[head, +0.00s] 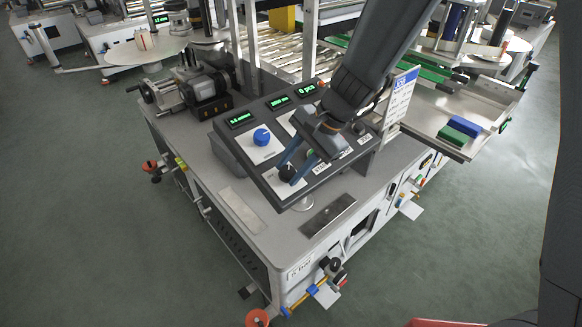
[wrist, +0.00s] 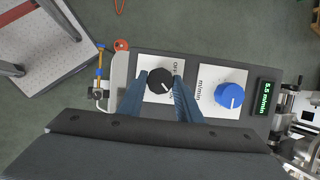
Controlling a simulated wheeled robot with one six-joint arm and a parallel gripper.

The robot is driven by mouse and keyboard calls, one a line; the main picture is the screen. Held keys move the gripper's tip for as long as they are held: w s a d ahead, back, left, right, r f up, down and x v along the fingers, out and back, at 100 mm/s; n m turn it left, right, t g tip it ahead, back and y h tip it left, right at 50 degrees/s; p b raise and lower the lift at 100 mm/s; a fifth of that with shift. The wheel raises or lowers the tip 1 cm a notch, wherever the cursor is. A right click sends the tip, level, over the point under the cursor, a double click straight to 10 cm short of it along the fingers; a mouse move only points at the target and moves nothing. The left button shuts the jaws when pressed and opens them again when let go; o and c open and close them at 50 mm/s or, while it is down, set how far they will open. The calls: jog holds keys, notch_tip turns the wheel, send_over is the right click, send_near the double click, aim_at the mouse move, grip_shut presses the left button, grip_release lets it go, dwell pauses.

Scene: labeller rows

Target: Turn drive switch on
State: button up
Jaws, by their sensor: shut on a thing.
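The drive switch (wrist: 159,81) is a black rotary knob on a white plate marked OFF, at one end of the control panel. In the head view the knob (head: 287,173) is at the panel's near corner. My gripper (head: 296,166) reaches down to it from above. In the wrist view the blue fingers (wrist: 160,84) sit on either side of the knob and are shut on it. The knob's white pointer line is aimed to the lower right in the wrist view. Part of the plate's lettering is hidden by a finger.
A blue knob (head: 261,137) marked m/min is next to the switch, with green displays (head: 242,119) behind it. A green button (head: 311,154) is close to my gripper. A tray (head: 441,119) with a blue and a green block is at the right. Floor (head: 480,230) is clear.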

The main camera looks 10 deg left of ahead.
jog(key=o, duration=1)
jog(key=shift+o, duration=0.2)
jog(key=shift+w+r, duration=0.1)
jog(key=v, duration=0.7)
jog(key=shift+d+r+b, duration=0.2)
jog(key=shift+r+b, duration=0.05)
jog(key=shift+b, duration=0.2)
jog(key=s+d+f+n+h, duration=0.1)
jog(key=s+d+n+h, duration=0.1)
jog(key=d, duration=0.6)
jog(key=s+d+f+n+t+h, duration=0.1)
jog(key=s+d+n, duration=0.2)
jog(key=d, duration=0.4)
jog(key=s+d+f+n+h, duration=0.2)
jog(key=s+d, duration=0.2)
jog(key=d, duration=0.4)
jog(key=shift+d+n+t+h, duration=0.3)
jog(key=shift+d+t, duration=0.05)
jog(key=shift+t, duration=0.05)
